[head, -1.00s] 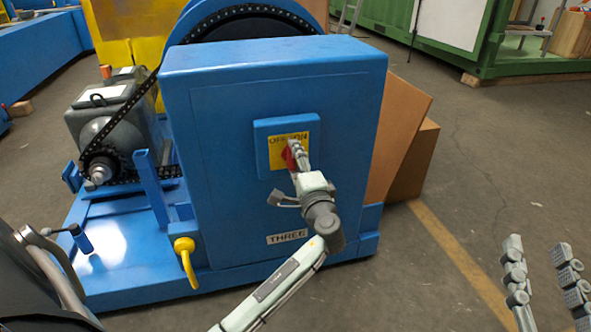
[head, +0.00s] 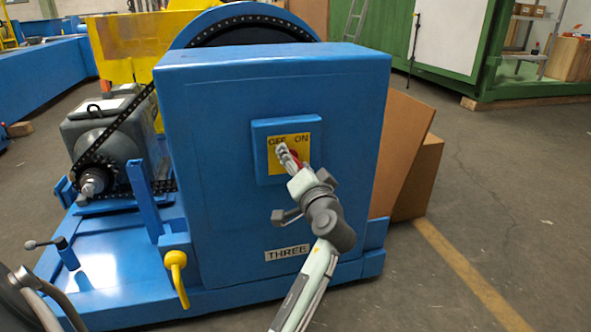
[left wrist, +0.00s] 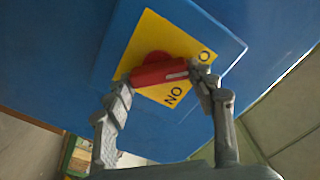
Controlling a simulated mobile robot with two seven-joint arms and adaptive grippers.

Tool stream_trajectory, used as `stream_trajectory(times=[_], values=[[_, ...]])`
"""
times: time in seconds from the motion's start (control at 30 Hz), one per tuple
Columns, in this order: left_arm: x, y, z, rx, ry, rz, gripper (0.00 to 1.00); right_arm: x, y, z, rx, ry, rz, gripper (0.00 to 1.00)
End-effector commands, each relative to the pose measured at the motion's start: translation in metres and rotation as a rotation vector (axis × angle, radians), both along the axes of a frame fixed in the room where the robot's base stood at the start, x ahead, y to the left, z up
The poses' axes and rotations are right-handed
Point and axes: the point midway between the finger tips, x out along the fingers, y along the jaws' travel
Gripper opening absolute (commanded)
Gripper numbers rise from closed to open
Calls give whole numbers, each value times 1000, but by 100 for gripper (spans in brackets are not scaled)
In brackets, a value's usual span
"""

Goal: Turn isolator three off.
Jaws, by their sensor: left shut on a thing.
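The isolator switch is a red rotary handle (head: 293,157) on a yellow plate (head: 304,151) marked OFF at left and ON at right. The plate sits on a blue box on the front of the blue cabinet labelled THREE (head: 286,253). My left gripper (head: 285,155) is shut on the red handle, with its fingertips close under the OFF word and hiding much of the handle. In the left wrist view the red handle (left wrist: 160,72) lies between the two fingers (left wrist: 158,88). My right gripper is out of view.
A chain drive with a motor (head: 98,135) stands left of the cabinet (head: 210,180). A yellow hook-shaped handle (head: 177,275) juts out at the cabinet's lower left. Open floor lies to the right.

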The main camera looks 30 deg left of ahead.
Motion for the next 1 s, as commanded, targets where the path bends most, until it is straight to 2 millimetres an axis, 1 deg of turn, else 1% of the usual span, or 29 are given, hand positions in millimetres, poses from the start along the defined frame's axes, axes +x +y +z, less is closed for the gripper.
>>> stream_trajectory(times=[0.23, 0.63, 0.67, 0.7, 0.8, 1.0], values=[[0, 0, 0, -30, -33, 1, 27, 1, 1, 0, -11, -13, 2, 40], [0, 0, 0, -34, -38, 0, 27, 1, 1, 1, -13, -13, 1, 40], [0, 0, 0, -34, -38, 0, 59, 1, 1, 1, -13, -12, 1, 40], [0, 0, 0, -34, -37, 0, 64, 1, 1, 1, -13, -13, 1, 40], [0, 0, 0, -32, -37, 1, 77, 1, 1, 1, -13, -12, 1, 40], [0, 0, 0, -31, -37, 0, 77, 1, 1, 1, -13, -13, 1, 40]])
